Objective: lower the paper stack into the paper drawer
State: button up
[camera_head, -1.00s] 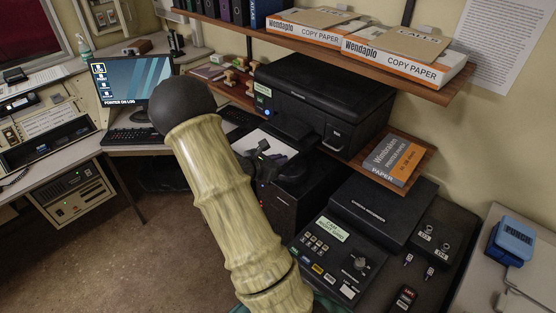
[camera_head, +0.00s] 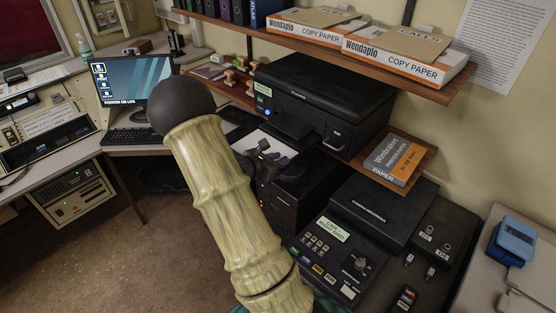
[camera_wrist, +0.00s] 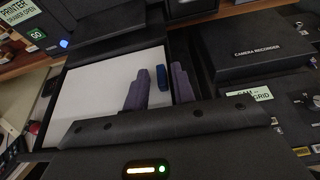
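The paper stack (camera_wrist: 95,98) is white and lies flat inside the dark rim of the paper drawer (camera_wrist: 57,127), below the printer. A small blue piece (camera_wrist: 161,78) stands up from the paper's right part. In the wrist view my gripper (camera_wrist: 160,70) has its two purple-grey fingers apart, one on each side of the blue piece, with white paper showing between the left finger and the blue. In the head view my gripper (camera_head: 272,152) is over the drawer, and my arm hides part of it. The paper's near edge is hidden behind the gripper body.
The black printer (camera_head: 320,105) stands right behind the drawer; its label reads drawer open. A camera recorder (camera_head: 372,212) and a control panel (camera_head: 340,255) lie to the right. A pack of printer paper (camera_head: 395,160) sits on a small shelf. A wall shelf (camera_head: 440,95) hangs above.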

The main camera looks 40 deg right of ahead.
jog(key=shift+o, duration=0.7)
jog(key=shift+a+r, duration=0.15)
jog(key=shift+a, duration=0.4)
jog(key=b+v, duration=0.2)
jog(key=v, duration=1.4)
jog(key=shift+r, duration=0.2)
jog(key=shift+a, duration=0.1)
